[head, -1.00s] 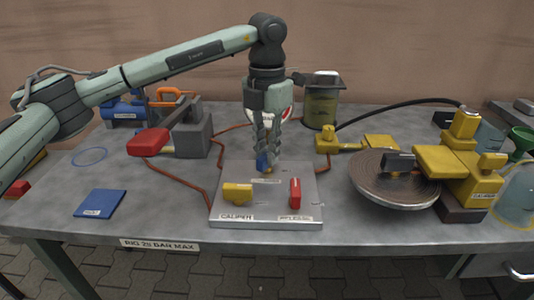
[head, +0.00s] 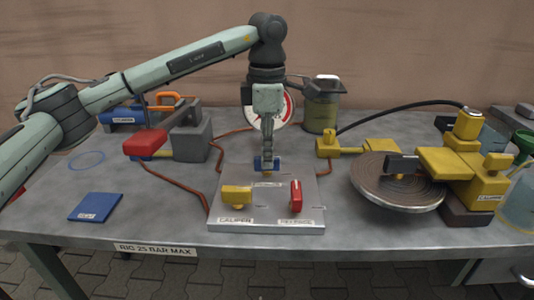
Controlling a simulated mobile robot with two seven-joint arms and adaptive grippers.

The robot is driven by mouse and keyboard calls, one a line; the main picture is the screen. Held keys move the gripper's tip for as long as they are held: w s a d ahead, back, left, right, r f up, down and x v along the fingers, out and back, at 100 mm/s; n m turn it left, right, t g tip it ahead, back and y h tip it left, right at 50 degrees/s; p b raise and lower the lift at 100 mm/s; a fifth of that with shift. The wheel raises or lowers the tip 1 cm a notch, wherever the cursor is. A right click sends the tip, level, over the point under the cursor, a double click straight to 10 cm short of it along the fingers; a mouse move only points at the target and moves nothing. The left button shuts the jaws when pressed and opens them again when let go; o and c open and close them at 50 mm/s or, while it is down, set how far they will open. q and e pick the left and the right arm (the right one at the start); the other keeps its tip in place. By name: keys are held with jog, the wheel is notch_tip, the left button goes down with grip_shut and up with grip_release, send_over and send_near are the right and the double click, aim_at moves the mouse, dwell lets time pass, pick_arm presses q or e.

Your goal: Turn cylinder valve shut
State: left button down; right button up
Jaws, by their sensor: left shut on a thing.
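A grey valve plate (head: 265,208) lies at the middle of the table's front. At its back is the blue valve handle (head: 265,163), which lies crosswise, left to right in the picture. My left gripper (head: 267,160) points straight down and is shut on this handle; its fingers hide part of it. On the plate's front left is a yellow handle (head: 236,196) above a label reading CALIPER, lying crosswise. On the front right is a red handle (head: 296,194), pointing front to back. The label by the blue handle is too small to read. My right gripper is not in view.
A dial gauge (head: 287,108) stands behind my left gripper. A yellow caliper (head: 445,162) sits over a brake disc (head: 397,182) at right. A red-ended lever (head: 146,142) stands left. A blue pad (head: 96,207) lies at front left. Red pipes (head: 175,176) run to the plate.

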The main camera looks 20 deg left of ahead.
pick_arm(q)
jog(key=shift+m, duration=0.6)
jog(key=c, duration=1.5)
grip_release()
jog(key=shift+r, duration=0.1)
notch_tip(320, 180, up, 12)
jog(key=shift+f, duration=0.1)
